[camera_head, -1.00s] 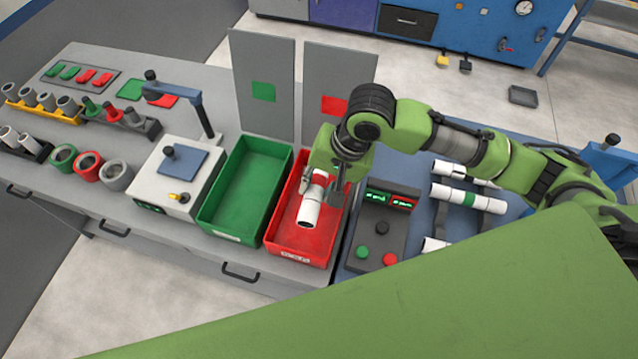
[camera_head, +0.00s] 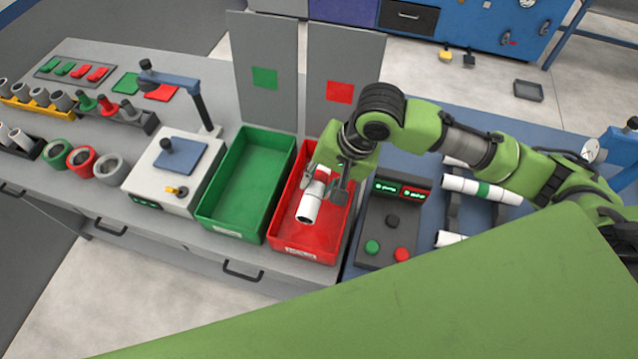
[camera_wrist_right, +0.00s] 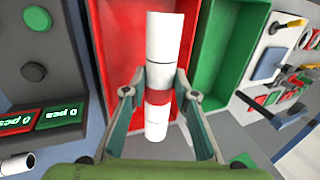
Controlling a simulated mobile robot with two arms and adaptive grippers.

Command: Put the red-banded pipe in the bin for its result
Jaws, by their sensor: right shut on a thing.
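The red-banded pipe is white with a red band at its middle. In the right wrist view the pipe (camera_wrist_right: 162,45) lies between the two fingers of my right gripper (camera_wrist_right: 160,95), which is shut on it near the band. In the head view the pipe (camera_head: 310,206) is held over the red bin (camera_head: 330,245), its near end tilted toward the camera. The green bin (camera_head: 240,200) stands directly left of the red one and is empty. My left gripper is not in view.
A control box (camera_head: 390,225) with green and red buttons stands right of the red bin. A green-banded pipe (camera_head: 480,190) lies on a rack farther right. Upright grey panels (camera_head: 345,60) stand behind the bins. A white test device (camera_head: 172,180) stands left.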

